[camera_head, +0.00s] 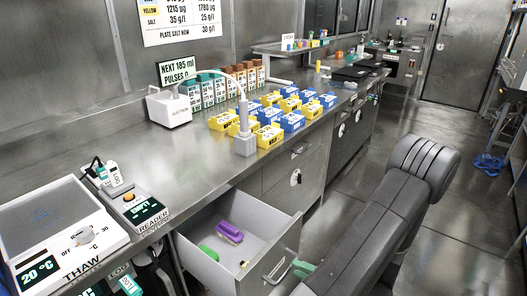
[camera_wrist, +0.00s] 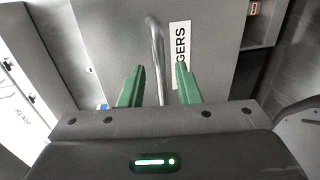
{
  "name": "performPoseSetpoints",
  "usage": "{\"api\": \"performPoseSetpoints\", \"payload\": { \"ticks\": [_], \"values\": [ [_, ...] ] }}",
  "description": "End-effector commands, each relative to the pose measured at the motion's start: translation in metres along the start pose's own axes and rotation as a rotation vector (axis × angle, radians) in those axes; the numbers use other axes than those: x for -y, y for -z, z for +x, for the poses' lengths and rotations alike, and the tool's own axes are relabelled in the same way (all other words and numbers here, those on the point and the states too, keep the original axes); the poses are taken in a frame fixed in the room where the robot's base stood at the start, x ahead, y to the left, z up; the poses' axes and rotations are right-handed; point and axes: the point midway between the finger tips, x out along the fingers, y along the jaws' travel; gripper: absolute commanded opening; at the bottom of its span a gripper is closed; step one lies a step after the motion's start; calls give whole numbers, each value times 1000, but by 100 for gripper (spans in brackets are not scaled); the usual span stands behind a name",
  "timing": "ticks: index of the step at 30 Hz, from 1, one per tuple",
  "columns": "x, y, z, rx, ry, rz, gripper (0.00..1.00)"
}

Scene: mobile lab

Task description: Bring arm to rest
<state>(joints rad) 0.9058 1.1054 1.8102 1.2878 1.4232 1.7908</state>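My gripper (camera_wrist: 160,68) has two green fingers held apart in the wrist view. The metal drawer handle (camera_wrist: 156,42) runs lengthwise between them in the picture; I see no finger touching it, and the depth between them is hard to tell. In the head view my arm reaches down at the lower right, and a green part of my gripper (camera_head: 303,268) shows just right of the drawer handle (camera_head: 281,272). The drawer (camera_head: 270,237) stands open below the bench. My arm hides part of the gripper.
The drawer holds a purple item (camera_head: 229,232) and a green item (camera_head: 209,253). The bench (camera_head: 180,150) above carries yellow and blue boxes (camera_head: 268,136), a grey stand (camera_head: 244,143), a reader (camera_head: 140,208) and a thaw unit (camera_head: 60,235). Open floor (camera_head: 440,200) lies to the right.

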Motion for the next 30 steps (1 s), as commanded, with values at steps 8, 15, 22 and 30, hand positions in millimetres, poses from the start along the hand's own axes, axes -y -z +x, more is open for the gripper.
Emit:
{"api": "performPoseSetpoints", "payload": {
  "ticks": [8, 15, 22, 30],
  "values": [
    [0, 0, 35, -1, 1, 0, 30],
    [0, 0, 43, 1, 1, -1, 30],
    [-1, 0, 43, 1, 1, 0, 30],
    [-1, 6, 45, -7, 7, 6, 30]
  ]
}}
